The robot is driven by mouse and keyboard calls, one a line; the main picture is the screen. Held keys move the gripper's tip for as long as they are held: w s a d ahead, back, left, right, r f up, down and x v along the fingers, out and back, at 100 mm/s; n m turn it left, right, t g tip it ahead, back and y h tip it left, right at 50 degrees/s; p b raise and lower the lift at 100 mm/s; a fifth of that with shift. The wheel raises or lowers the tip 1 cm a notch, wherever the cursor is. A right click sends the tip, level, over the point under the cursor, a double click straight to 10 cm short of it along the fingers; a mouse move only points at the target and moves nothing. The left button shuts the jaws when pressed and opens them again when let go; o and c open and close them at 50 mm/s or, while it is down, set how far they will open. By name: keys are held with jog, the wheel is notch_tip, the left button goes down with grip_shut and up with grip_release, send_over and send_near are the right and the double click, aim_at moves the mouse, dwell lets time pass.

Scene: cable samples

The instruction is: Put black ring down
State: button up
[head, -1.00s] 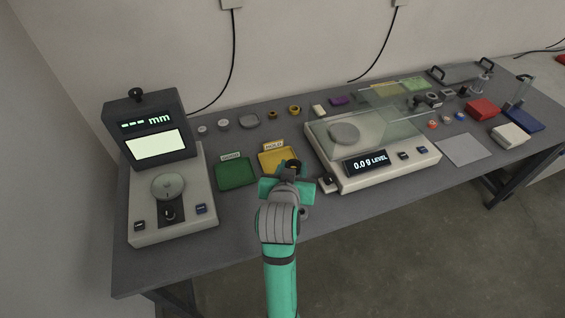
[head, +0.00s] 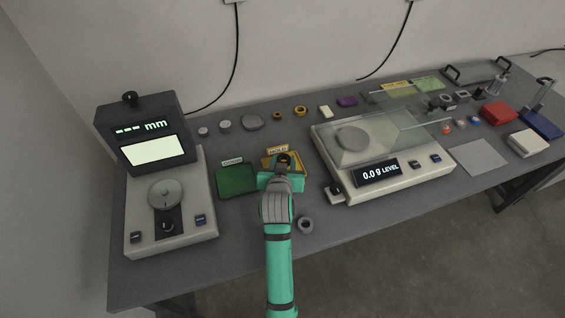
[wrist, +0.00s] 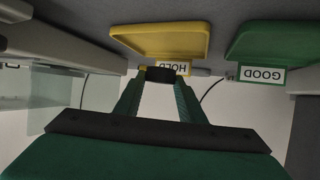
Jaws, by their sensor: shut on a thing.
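My gripper (head: 283,170) is shut on the black ring (head: 284,160) and holds it over the yellow tray labelled HOLD (head: 301,170). In the wrist view the black ring (wrist: 160,74) sits between my fingertips (wrist: 160,82), seen as a dark block in front of the HOLD label. The yellow tray (wrist: 160,38) also shows there. My gripper hides much of the tray in the head view, and I cannot tell how high the ring is above it.
A green tray labelled GOOD (head: 236,180) is just left of the yellow tray. A scale (head: 400,183) stands right, a mm gauge (head: 190,235) left.

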jog(key=f, duration=0.1)
jog(key=w+f, duration=0.1)
jog(key=f, duration=0.1)
jog(key=shift+a+f, duration=0.1)
jog(key=shift+f, duration=0.55)
jog(key=shift+f, duration=0.15)
jog(key=o, duration=1)
jog(key=shift+s+r, duration=0.15)
jog(key=shift+r, duration=0.1)
jog(key=v, duration=1.1)
jog(key=shift+s+a+r, duration=0.1)
jog(key=shift+s+r, duration=0.05)
jog(key=shift+s, duration=0.15)
